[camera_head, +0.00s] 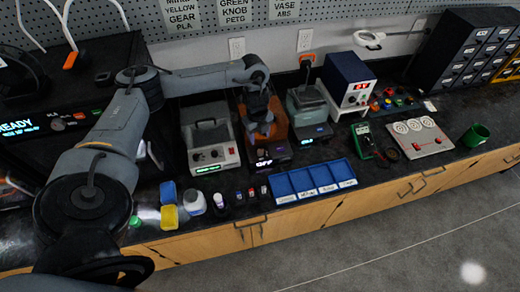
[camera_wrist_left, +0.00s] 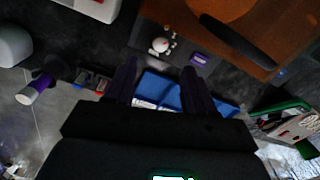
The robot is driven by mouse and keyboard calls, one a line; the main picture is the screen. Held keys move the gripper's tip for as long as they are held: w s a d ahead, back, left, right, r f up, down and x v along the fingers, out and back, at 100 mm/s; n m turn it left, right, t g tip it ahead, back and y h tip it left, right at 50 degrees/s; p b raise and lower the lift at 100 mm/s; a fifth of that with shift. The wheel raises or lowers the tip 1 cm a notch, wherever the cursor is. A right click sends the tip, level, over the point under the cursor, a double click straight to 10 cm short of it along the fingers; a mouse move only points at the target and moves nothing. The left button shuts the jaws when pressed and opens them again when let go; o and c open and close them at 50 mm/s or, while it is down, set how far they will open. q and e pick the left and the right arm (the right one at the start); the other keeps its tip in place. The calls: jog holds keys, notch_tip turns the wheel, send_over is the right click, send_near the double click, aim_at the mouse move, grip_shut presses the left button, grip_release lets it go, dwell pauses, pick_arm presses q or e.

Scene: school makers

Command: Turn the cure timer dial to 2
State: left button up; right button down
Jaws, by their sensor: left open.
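The cure station is an orange-covered box (camera_head: 278,126) at the back middle of the bench, with a dark base and a lit purple "OFF" display (camera_head: 272,162). Its orange cover (camera_wrist_left: 255,35) fills the upper right of the left wrist view, near a purple lit display (camera_wrist_left: 200,59). A small pale knob-like part (camera_wrist_left: 162,45) beside that display may be the timer dial; its setting is unreadable. My left gripper (camera_head: 262,132) hangs in front of the orange cover and hides part of it. In the left wrist view its fingers (camera_wrist_left: 160,88) are apart, with nothing visible between them.
A blue compartment tray (camera_head: 312,181) lies in front of the station at the bench edge. A grey device (camera_head: 211,140) stands to the left and another dark device (camera_head: 308,112) to the right. Small bottles and a yellow container (camera_head: 169,217) stand at front left.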

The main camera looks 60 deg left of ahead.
aim_at(260, 152)
pick_arm(q)
jog(key=f+b, duration=0.1)
jog(key=f, duration=0.8)
jog(key=shift+w+f, duration=0.1)
jog(key=shift+w, duration=0.1)
grip_shut()
jog(key=m, duration=0.2)
jog(key=shift+d+m+p, duration=0.1)
jog(key=shift+m+p, duration=0.2)
jog(key=shift+p, duration=0.1)
jog(key=shift+m, duration=1.1)
grip_release()
